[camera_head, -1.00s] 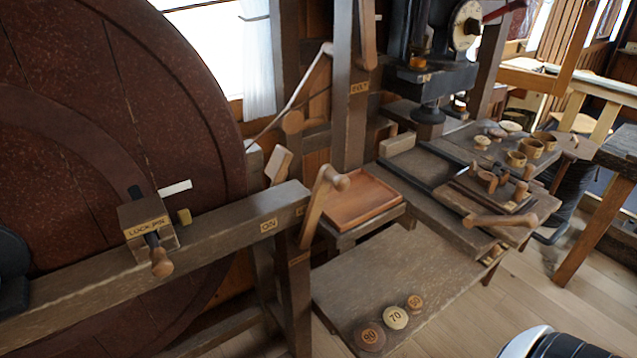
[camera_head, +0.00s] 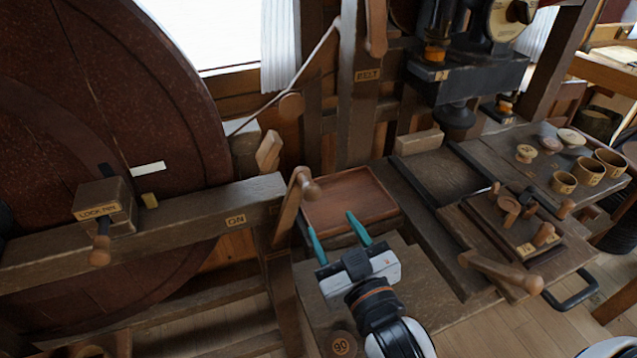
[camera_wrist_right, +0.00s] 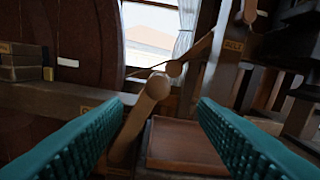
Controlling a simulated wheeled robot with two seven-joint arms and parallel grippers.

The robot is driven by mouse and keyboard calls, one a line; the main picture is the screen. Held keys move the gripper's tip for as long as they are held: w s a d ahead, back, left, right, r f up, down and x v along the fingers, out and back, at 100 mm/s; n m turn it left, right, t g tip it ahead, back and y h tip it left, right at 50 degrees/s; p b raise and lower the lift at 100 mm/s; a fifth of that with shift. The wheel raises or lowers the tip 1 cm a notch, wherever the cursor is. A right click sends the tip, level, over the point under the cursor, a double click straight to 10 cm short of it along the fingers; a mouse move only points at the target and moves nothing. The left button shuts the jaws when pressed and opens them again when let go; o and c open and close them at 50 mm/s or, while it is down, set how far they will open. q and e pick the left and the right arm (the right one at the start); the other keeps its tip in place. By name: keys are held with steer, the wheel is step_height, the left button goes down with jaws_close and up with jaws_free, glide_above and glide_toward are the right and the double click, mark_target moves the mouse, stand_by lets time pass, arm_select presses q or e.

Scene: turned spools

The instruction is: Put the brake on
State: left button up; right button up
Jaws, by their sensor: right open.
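The brake lever (camera_head: 291,208) is a wooden arm with a round knob, on the front beam beside the ON label (camera_head: 235,221). It stands nearly upright, leaning a little right of that label. In the right wrist view its knob (camera_wrist_right: 158,86) shows between and beyond my fingers. My right gripper (camera_head: 331,223) is open and empty, its teal fingers pointing up just below and right of the knob. They look apart from the lever. My left gripper is not in view.
The lock pin block (camera_head: 104,206) sits on the beam, before the big dark red wheel (camera_head: 150,80). A wooden tray (camera_head: 350,200) lies behind my right gripper. A crank handle (camera_head: 500,270) and several small cups stand right. A disc marked 90 (camera_head: 340,345) lies below my arm.

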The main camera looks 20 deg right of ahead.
mark_target(314, 198)
steer(key=w, duration=0.4)
steer(key=w+p, duration=0.1)
steer(key=w, duration=0.6)
steer(key=shift+w+a, duration=0.3)
steer(key=shift+w, duration=0.05)
jaws_close()
